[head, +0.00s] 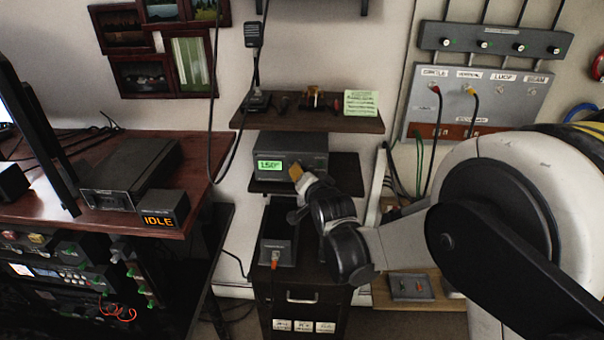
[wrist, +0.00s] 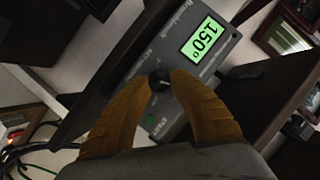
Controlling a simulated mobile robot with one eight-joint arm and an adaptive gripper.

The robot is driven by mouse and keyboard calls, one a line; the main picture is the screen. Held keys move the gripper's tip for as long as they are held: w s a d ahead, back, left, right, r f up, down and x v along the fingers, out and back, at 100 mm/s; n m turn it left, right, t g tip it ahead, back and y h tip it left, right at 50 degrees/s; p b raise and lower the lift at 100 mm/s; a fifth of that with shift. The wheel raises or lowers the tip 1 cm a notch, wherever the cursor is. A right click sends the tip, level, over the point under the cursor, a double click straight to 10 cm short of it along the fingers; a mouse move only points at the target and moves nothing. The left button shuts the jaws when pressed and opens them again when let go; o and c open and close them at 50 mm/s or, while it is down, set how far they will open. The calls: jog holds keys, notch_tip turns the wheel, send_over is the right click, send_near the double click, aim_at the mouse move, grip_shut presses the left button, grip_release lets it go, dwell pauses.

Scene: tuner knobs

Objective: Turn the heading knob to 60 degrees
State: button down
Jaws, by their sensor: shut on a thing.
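A grey controller box (head: 316,146) stands on the middle shelf in the head view, and its green display (head: 270,167) reads about 150 degrees. In the wrist view the display (wrist: 203,40) reads 150°. A dark knob (wrist: 160,79) on the box's front face sits between the fingertips of my gripper (wrist: 161,82). The yellow fingers are shut on the knob from both sides. In the head view my gripper (head: 296,172) reaches the front of the box and hides the knob.
An upper shelf (head: 300,121) with small items and a green note (head: 362,103) is above the box. A desk (head: 60,195) with an IDLE display (head: 158,219) stands at the left. A dark cabinet with a grey box (head: 279,250) is below.

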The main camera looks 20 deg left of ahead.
jog(key=shift+a+r+n+h+p, duration=0.1)
jog(key=shift+n+h+p, duration=0.3)
jog(key=shift+n+h, duration=0.55)
jog(key=shift+a+n+h, duration=0.1)
jog(key=shift+n+h, duration=0.55)
jog(key=shift+n, duration=0.6)
jog(key=n+t+h, duration=0.1)
jog(key=n+h, duration=0.2)
jog(key=n, duration=0.1)
jog(key=shift+a, duration=0.1)
jog(key=shift+h, duration=0.3)
jog(key=c, duration=1.1)
grip_release()
jog(key=shift+c, duration=0.2)
jog(key=shift+s, duration=0.1)
